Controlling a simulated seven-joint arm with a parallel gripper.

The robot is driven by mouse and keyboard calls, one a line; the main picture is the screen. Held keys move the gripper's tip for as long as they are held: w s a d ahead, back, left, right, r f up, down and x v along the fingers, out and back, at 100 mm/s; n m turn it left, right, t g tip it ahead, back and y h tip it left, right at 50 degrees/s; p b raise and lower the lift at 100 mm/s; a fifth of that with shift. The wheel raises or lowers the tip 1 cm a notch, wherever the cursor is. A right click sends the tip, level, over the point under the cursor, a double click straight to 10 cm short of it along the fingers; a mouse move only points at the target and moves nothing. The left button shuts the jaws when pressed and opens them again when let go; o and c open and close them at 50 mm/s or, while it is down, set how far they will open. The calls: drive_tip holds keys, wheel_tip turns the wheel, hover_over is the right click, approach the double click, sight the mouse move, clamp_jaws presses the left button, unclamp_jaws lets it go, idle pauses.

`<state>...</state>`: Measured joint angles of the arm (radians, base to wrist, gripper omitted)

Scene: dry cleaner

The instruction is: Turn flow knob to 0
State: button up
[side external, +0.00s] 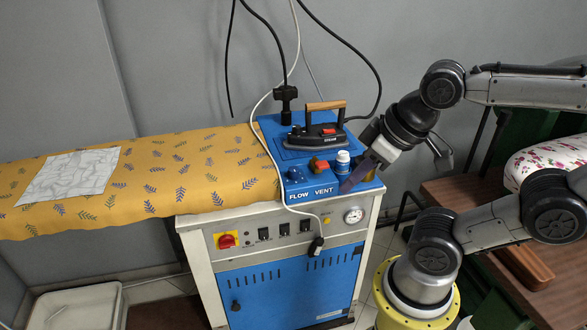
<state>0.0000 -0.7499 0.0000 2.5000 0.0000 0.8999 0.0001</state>
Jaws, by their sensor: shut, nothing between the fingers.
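The flow knob (295,175) is a small blue knob on the top of the blue steam unit, just above the printed word FLOW. Its pointer setting is too small to read. A red vent knob (319,165) sits to its right, above the word VENT. My gripper (347,187) is shut and empty, with its purple-grey fingers pointing down and left over the right front edge of the blue top. It is to the right of both knobs and apart from the flow knob. Whether the fingertips touch the surface cannot be told.
A black iron (318,133) with a wooden handle rests behind. A white cable (268,150) hangs left of the flow knob. A yellow ironing board (190,195) extends left.

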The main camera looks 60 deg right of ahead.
drive_tip(key=o, duration=0.5)
drive_tip(key=shift+m, duration=0.5)
drive_tip(key=shift+c, duration=0.2)
drive_tip(key=shift+o, duration=1.3)
drive_tip(key=shift+r+m, duration=0.25)
drive_tip(key=shift+m, duration=0.55)
drive_tip(key=shift+o, duration=1.4)
drive_tip(key=w+r+m, duration=0.1)
drive_tip(key=m, duration=0.1)
drive_tip(key=w+r+m, duration=0.1)
drive_tip(key=r+m, duration=0.1)
drive_tip(key=shift+w+d, duration=0.15)
drive_tip(key=w+d+r+m, duration=0.2)
drive_tip(key=w+r+m, duration=0.1)
drive_tip(key=w+m, duration=0.25)
drive_tip(key=m+g, duration=0.5)
drive_tip(key=m, duration=0.8)
hover_over(294, 169)
wheel_tip(294, 169, down, 10)
drive_tip(key=f, duration=0.1)
wheel_tip(294, 169, down, 13)
